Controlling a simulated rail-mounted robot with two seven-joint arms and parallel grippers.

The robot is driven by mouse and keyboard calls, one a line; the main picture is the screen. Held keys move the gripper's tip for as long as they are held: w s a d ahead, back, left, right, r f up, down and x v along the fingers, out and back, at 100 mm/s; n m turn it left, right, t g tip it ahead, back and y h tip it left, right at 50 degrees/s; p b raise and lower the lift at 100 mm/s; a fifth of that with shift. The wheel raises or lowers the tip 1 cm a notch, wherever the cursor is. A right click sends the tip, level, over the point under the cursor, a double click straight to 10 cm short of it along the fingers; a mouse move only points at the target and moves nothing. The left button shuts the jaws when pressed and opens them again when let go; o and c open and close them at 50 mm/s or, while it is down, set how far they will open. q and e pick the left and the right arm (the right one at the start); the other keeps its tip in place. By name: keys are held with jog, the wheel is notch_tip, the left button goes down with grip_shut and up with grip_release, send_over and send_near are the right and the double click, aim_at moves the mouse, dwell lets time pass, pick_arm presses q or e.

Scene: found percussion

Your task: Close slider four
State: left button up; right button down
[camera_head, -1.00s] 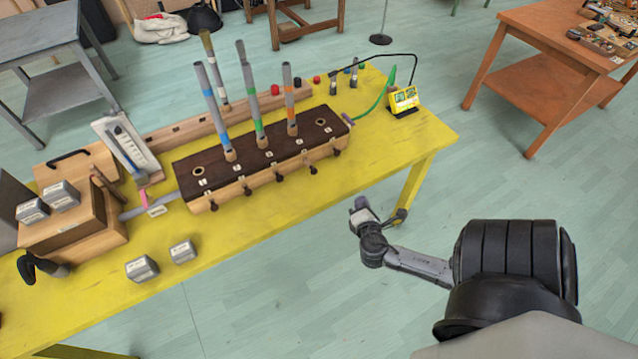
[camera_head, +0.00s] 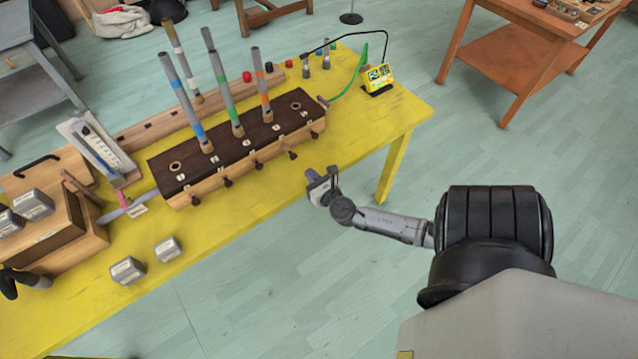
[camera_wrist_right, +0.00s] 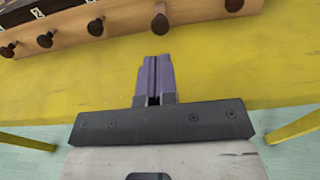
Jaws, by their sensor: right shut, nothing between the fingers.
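The slider box (camera_head: 240,141) has a dark top and a pale wooden front on the yellow table. Several dark slider knobs stick out of its front. The second knob from the right (camera_head: 292,154) also shows in the right wrist view (camera_wrist_right: 160,24), nearly straight ahead of the fingertips. My right gripper (camera_head: 315,176) is shut and empty over the table's front edge. Its purple fingers (camera_wrist_right: 154,78) point at the box front, with a gap between them and the knobs. My left gripper is not in view.
Upright tubes with coloured bands (camera_head: 231,99) stand on the box. A yellow device (camera_head: 379,77) with a green cable is at the table's right end. Grey metal blocks (camera_head: 127,270) lie at the front left. The yellow table (camera_head: 240,222) between gripper and box is clear.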

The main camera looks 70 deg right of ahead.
aim_at(295, 158)
jog(key=x, duration=0.6)
jog(key=shift+b, duration=0.3)
jog(key=shift+w+d, duration=0.3)
jog(key=shift+w, duration=0.15)
